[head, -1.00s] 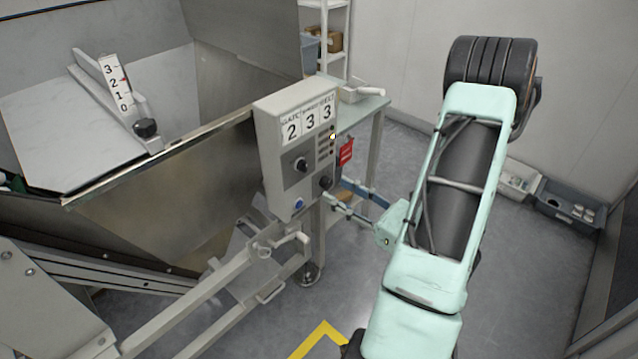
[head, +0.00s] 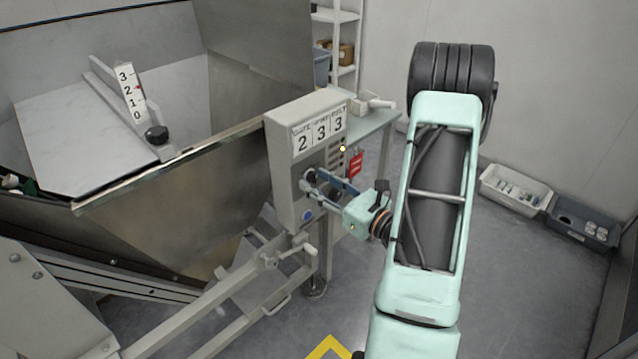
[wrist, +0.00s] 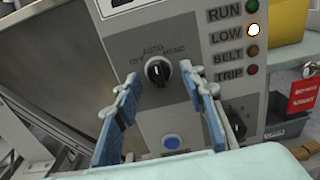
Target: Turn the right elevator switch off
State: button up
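The grey control box (head: 285,150) carries a black rotary switch (wrist: 158,70) marked OFF, AUTO and HAND. Its handle appears roughly upright, towards AUTO. My gripper (wrist: 161,75) is open, with one blue finger on each side of this switch. The fingertips are near the panel; whether they touch the knob I cannot tell. In the head view my gripper (head: 312,180) reaches the box face from the right and partly covers the switch. A second black knob (wrist: 237,124) sits lower right on the box, beside the right finger.
A blue button (wrist: 172,141) lies below the switch. A red tag (head: 356,164) hangs beside the box. A steel hopper (head: 190,190) stands left, and a table (head: 385,118) behind.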

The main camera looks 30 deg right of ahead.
grip_shut()
jog(key=shift+f+n+b, duration=0.1)
jog(key=shift+n+b, duration=0.3)
jog(key=shift+b, duration=0.1)
jog(key=shift+d+n+b, duration=0.2)
jog(key=shift+n+b, duration=3.8)
jog(key=shift+b, duration=0.55)
